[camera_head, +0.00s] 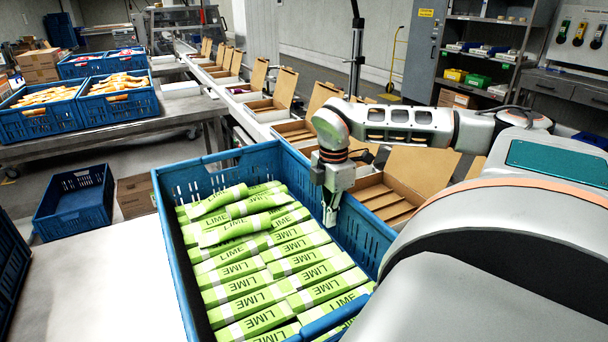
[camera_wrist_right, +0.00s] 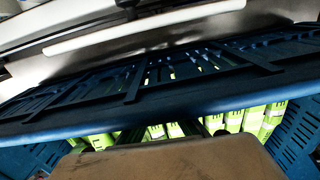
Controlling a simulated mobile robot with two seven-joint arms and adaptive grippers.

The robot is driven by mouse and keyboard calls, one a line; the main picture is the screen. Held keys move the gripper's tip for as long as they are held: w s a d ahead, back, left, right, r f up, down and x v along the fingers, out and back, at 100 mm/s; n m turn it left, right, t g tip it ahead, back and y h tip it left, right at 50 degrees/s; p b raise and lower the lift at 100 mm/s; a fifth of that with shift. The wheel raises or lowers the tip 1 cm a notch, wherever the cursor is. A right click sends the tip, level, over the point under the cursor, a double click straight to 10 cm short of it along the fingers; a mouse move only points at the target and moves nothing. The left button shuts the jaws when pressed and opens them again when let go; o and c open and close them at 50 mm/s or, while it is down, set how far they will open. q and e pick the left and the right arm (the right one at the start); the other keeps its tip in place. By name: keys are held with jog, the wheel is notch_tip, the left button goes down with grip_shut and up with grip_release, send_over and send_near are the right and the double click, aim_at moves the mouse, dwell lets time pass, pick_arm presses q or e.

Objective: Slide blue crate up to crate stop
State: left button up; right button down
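The blue crate (camera_head: 215,160) stands on the table in the head view, filled with green LIME packs (camera_head: 245,265). Its rim and slotted wall (camera_wrist_right: 150,105) cross the right wrist view, with green packs showing below the rim. My right gripper (camera_head: 330,217) points down at the crate's right side, close to the inner face of that wall. I cannot tell whether it touches the wall. Its fingertips are too small and dark to show whether they are open or shut. My left gripper is out of view. I cannot pick out the crate stop.
Open cardboard boxes (camera_head: 380,195) line the conveyor right of the crate. Filled blue crates (camera_head: 40,122) stand on the far-left table. The table surface (camera_head: 100,275) left of the crate is bare.

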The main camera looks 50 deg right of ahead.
jog(key=d, duration=0.1)
jog(key=s+d+b, duration=0.1)
jog(key=d, duration=0.2)
jog(key=shift+s+d+f, duration=0.15)
jog(key=shift+s+d, duration=0.05)
jog(key=shift+s, duration=0.2)
jog(key=shift+d+r, duration=0.1)
jog(key=shift+r, duration=0.1)
jog(key=shift+d, duration=0.2)
